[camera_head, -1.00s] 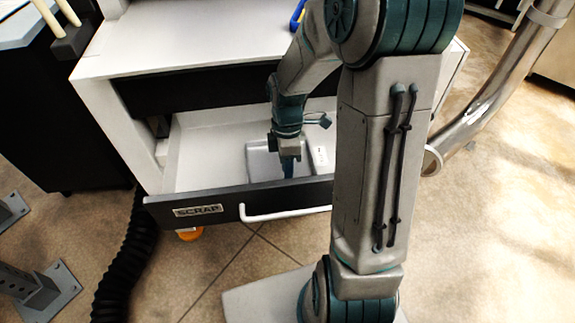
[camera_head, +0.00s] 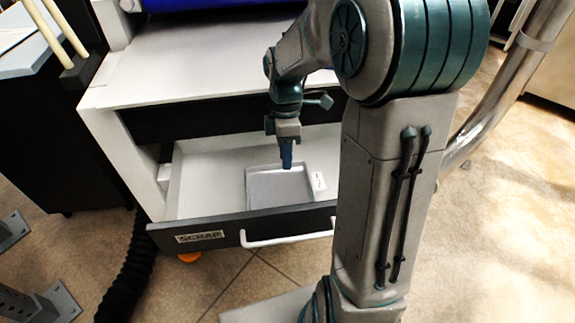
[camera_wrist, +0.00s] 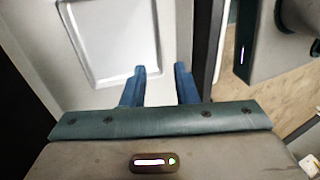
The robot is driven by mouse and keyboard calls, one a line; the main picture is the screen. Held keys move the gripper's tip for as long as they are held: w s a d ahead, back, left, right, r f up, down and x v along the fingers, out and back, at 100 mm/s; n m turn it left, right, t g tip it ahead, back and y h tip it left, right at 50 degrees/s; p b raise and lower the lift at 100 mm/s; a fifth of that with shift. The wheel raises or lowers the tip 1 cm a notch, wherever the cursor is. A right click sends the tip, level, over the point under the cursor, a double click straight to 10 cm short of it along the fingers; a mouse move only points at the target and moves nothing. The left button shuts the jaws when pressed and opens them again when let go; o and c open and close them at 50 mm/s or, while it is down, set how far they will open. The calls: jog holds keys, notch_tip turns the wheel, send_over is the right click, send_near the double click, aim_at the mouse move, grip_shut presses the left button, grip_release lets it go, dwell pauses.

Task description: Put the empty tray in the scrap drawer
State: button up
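The scrap drawer (camera_head: 205,190) is pulled open, with a black front, a white handle and a "SCRAP" label. The empty tray (camera_head: 280,187), shallow and light grey, lies inside it, toward the right part of the drawer. A small white tag shows at the tray's right side. My gripper (camera_head: 286,166) points down above the tray's far edge and appears apart from it.
A white work surface (camera_head: 200,65) and a dark panel sit above and behind the drawer. A black hose (camera_head: 130,270) runs down at the left of the drawer. Bare tiled floor (camera_head: 235,280) lies in front.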

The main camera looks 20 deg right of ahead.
jog(key=s+r+m+t, duration=0.2)
jog(key=s+m, duration=0.4)
jog(key=m, duration=0.2)
jog(key=s+r+m+t, duration=0.2)
jog(key=s+m, duration=0.4)
jog(key=m, duration=0.2)
jog(key=shift+s+a+r+h, duration=0.25)
jog(key=shift+s+a+h, duration=0.1)
jog(key=shift+a+h, duration=0.05)
